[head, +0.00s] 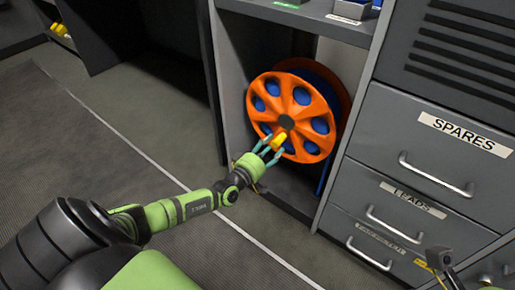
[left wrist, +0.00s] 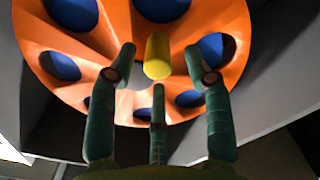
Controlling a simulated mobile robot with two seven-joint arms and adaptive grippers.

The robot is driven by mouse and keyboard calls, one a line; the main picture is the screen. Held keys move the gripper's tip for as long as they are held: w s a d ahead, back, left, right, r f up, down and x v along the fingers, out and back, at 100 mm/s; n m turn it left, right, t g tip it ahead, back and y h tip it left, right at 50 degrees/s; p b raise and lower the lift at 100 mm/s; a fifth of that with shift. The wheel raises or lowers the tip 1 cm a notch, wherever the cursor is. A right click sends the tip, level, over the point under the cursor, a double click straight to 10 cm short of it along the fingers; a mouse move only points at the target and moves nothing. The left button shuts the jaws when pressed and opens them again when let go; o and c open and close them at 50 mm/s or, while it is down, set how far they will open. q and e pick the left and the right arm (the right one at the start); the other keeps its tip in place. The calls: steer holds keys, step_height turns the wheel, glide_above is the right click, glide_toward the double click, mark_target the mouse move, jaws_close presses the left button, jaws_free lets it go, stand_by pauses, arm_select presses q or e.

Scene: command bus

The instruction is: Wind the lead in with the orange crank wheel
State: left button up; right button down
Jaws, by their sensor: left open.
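The orange crank wheel (head: 321,112) is upright in an open bay of the grey cabinet, with round holes that show blue behind. A yellow crank handle (head: 279,140) sticks out from the wheel's face, below and left of its dark hub. My left gripper (head: 271,147) is at the handle, its teal fingers spread around it. In the left wrist view the yellow handle (left wrist: 158,56) stands between the tips of the three open fingers (left wrist: 158,75), with gaps visible beside it. The wheel (left wrist: 110,40) fills the upper part of that view. A blue strip, perhaps the lead (head: 325,174), hangs at the wheel's lower right.
Grey drawers labelled SPARES (head: 432,150) and LEADS (head: 398,203), with bar handles, stand right of the bay. A shelf (head: 300,17) with small boxes is above the wheel. The floor (head: 130,125) on the left is clear. A dark part of mine shows at the lower right.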

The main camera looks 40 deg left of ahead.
arm_select(q)
steer(key=s, duration=0.9)
steer(key=shift+s+a, duration=0.15)
steer(key=shift+a, duration=0.05)
